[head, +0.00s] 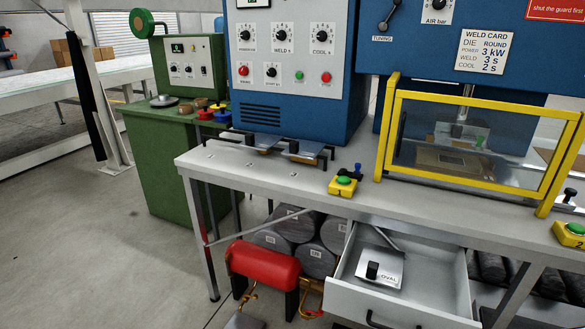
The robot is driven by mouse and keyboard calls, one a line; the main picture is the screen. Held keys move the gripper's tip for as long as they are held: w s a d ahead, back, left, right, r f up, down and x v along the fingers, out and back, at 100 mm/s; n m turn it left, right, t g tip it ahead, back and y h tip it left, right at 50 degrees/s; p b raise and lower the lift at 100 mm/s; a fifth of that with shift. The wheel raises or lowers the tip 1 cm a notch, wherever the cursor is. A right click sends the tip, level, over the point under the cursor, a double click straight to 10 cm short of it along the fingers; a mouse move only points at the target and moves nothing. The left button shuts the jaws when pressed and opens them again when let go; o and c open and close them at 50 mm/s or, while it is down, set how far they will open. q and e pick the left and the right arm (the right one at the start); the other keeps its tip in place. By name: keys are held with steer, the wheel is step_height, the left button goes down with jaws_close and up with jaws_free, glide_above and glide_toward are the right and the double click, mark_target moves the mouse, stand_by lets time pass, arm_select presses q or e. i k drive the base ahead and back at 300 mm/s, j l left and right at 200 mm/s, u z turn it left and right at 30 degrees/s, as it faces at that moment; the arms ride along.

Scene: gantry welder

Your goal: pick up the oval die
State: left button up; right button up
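The oval die (384,279) is a flat silver-grey plate marked "OVAL", with a short black knob (372,270) standing up from it. It lies inside the open white drawer (405,308) under the workbench, towards its left side. Nothing covers the die in the head view. Neither of my grippers shows in this view, so their distance from the die cannot be seen.
The grey bench top (290,168) overhangs the drawer. A yellow guard frame (460,186) and a yellow button box (343,185) stand on it. A red tank (264,269) and grey rolls (313,257) are left of the drawer. Open floor (90,240) lies further left.

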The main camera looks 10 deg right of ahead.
mark_target(378, 264)
steer(key=i+j, duration=0.4)
steer(key=i+j+z, duration=0.3)
steer(key=i+j, duration=0.45)
steer(key=j, duration=0.1)
